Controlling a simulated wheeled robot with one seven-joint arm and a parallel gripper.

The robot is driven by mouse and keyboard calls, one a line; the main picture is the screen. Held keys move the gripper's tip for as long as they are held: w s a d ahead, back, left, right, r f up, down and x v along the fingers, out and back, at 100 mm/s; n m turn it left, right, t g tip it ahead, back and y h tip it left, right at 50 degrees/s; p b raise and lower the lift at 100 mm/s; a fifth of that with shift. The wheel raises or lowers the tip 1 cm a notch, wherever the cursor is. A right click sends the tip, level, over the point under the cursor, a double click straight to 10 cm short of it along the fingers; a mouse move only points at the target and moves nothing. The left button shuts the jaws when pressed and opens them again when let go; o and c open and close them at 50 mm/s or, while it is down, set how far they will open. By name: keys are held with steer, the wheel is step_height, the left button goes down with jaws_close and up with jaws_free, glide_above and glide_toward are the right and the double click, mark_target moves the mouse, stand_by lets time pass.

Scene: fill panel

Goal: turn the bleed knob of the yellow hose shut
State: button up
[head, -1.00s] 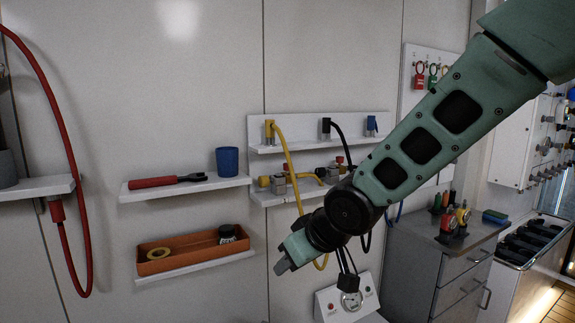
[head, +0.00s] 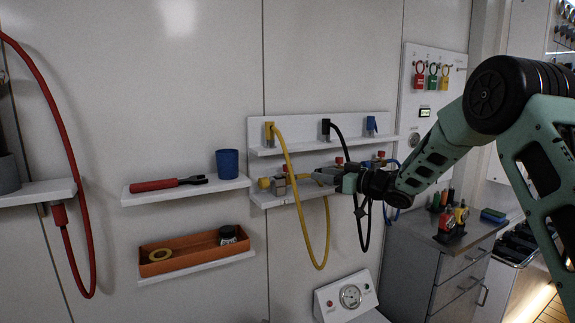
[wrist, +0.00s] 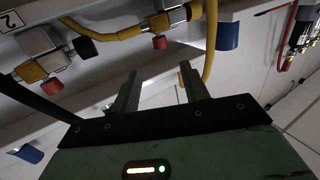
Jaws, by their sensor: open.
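The yellow hose (head: 290,165) hangs in a loop below the lower panel shelf and also shows in the wrist view (wrist: 105,31). Its metal fitting (head: 279,186) sits on that shelf, with a small red knob (head: 285,168) on top. The wrist view looks inverted; there the fitting (wrist: 175,17) has the red knob (wrist: 159,43) below it. I cannot tell for sure which knob is the bleed knob. My gripper (head: 322,176) is to the right of the fitting.
A neighbouring valve with a black knob (wrist: 85,47) and a red knob (wrist: 52,87) is close on the left in the wrist view. A black hose (head: 363,232) hangs near my gripper. A blue cup (head: 227,163) stands on the left shelf.

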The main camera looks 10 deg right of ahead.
mark_target(287, 167)
steer(key=p+x, duration=0.4)
steer(key=x, duration=0.9)
steer(key=shift+w+a, duration=0.1)
steer(key=shift+a, duration=0.1)
steer(key=c, duration=1)
